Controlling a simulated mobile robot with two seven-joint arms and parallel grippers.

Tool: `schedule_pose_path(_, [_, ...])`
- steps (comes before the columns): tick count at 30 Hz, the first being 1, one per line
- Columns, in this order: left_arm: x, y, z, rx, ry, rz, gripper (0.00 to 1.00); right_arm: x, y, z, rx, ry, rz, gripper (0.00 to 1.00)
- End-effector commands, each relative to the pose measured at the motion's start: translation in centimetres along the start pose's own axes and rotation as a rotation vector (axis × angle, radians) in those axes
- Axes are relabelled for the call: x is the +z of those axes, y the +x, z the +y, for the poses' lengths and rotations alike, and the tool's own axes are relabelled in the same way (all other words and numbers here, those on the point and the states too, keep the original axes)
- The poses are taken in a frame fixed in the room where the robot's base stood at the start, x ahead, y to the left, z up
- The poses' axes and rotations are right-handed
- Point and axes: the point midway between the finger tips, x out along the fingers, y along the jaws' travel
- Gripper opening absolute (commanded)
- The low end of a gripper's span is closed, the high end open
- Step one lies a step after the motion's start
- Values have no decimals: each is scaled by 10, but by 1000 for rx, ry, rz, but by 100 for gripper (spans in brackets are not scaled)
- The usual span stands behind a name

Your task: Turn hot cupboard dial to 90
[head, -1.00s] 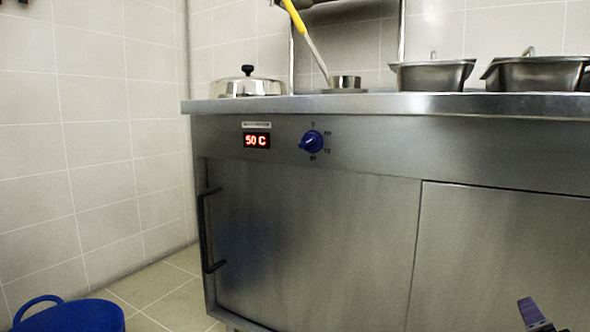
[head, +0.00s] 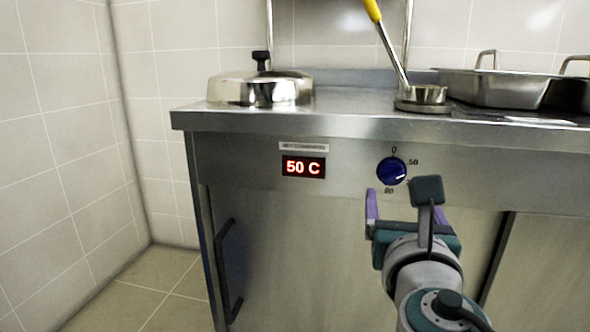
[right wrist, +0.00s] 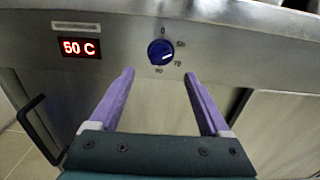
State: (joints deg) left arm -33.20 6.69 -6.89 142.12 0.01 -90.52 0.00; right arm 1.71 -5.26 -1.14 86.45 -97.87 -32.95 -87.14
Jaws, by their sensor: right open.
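The hot cupboard (head: 275,225) is a steel unit with a red display (head: 303,167) reading 50 C. Its blue dial (head: 391,171) is on the front panel right of the display, with marks around it. In the right wrist view the dial (right wrist: 160,52) shows with a white pointer line at its right side, between the 50 and 70 marks. My right gripper (head: 405,198) is open and empty, just below and in front of the dial. In the right wrist view its purple fingers (right wrist: 160,75) are spread either side below the dial, not touching it. My left gripper is out of view.
A steel lid (head: 261,88) with a black knob, a ladle with a yellow handle (head: 388,42) and steel pans (head: 495,88) stand on the counter above. A black door handle (head: 227,270) sticks out at lower left. Tiled floor is clear at left.

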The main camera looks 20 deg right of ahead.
Motion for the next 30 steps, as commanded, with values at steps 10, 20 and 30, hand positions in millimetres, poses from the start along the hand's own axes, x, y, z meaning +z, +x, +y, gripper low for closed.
schedule_pose_path(10, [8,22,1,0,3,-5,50,-2,64,0,-2,5,-2,80])
schedule_pose_path(20, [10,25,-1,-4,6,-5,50,0,81,0,-1,4,0,80])
schedule_pose_path(30, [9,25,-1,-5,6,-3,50,0,80,0,-1,4,0,58])
